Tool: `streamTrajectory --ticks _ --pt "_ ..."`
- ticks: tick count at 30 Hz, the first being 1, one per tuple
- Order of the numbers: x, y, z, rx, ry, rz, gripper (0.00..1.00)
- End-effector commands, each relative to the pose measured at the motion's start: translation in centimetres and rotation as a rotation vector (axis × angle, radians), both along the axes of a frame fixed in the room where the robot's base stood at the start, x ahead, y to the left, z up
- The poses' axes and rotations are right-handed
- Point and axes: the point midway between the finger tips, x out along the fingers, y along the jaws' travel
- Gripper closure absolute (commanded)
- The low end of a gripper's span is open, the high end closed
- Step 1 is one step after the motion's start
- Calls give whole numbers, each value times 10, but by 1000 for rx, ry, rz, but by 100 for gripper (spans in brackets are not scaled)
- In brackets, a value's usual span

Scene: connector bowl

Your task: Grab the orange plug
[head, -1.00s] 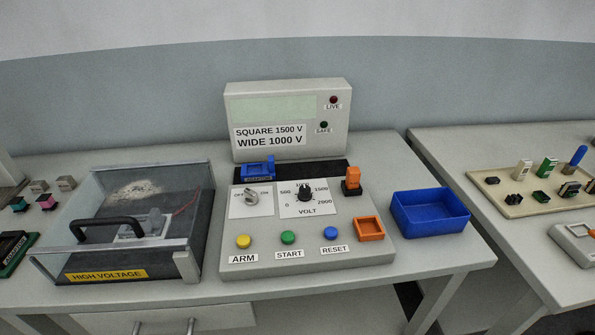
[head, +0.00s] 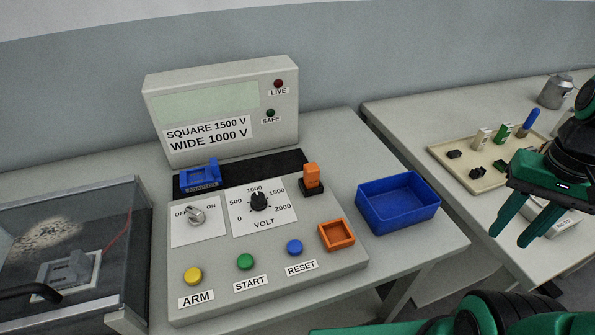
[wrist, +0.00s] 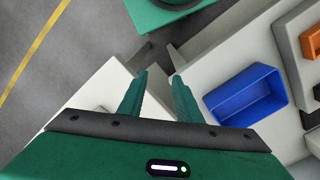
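The orange plug (head: 312,175) stands upright in a dark socket at the right back of the tester panel (head: 350,262). My gripper (head: 527,222) is at the right in the head view, in front of the right table and well apart from the plug. In the wrist view its two green fingers (wrist: 160,82) are spread with nothing between them.
A blue bin (head: 398,205) stands right of the panel. An orange square frame (head: 336,235) is on the panel below the plug. A beige tray (head: 470,180) with connectors lies on the right table. A clear high-voltage box (head: 85,225) stands at the left.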

Motion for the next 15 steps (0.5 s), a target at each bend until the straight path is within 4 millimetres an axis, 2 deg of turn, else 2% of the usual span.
streamTrajectory --ticks 5,7,9,11,15 --pt "0 0 0 0 0 0 69" --pt "0 0 0 0 0 -1 55" --pt "-8 2 7 -3 -14 -7 55" --pt "0 5 11 -8 -14 -24 55" --pt "41 26 27 -30 -11 -103 55"
